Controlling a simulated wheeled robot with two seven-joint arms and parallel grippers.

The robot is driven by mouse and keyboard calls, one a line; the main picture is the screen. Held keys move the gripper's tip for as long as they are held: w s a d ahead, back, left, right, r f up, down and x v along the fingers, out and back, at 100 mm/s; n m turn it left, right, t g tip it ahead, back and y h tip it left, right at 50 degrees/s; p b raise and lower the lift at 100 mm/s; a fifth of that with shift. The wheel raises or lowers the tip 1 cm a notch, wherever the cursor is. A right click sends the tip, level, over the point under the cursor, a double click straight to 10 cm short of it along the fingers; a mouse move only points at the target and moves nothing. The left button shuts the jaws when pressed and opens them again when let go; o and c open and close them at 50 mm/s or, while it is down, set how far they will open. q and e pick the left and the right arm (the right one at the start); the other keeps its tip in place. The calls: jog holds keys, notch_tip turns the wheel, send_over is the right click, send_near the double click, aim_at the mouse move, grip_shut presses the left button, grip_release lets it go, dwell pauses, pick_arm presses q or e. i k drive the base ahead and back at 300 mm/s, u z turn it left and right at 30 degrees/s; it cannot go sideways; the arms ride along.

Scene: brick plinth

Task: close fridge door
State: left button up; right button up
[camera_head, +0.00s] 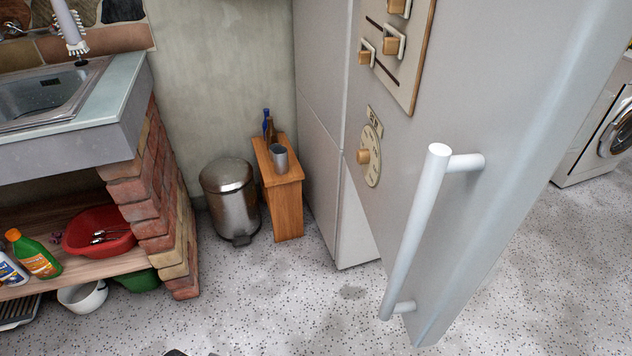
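The grey fridge door (400,175) stands open at the right, swung out towards me. Its outer face is turned to the left and its free edge is nearest me. A long white bar handle (415,230) stands off the door near that edge, joined by two short posts. The fridge body (320,130) stands behind, against the wall. The inside of the fridge is hidden by the door. Neither gripper can be made out; a small dark piece at the bottom edge is too cut off to identify.
A metal pedal bin (229,198) and a small wooden stand (288,207) with a grey cup (279,157) are left of the fridge. A sink counter (120,85) on a brick plinth (155,190) fills the left. The speckled floor (290,300) before the door is clear.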

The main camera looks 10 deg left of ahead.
aim_at(484, 101)
jog(key=z, duration=1.35)
jog(key=k, duration=0.75)
jog(key=u, duration=1.1)
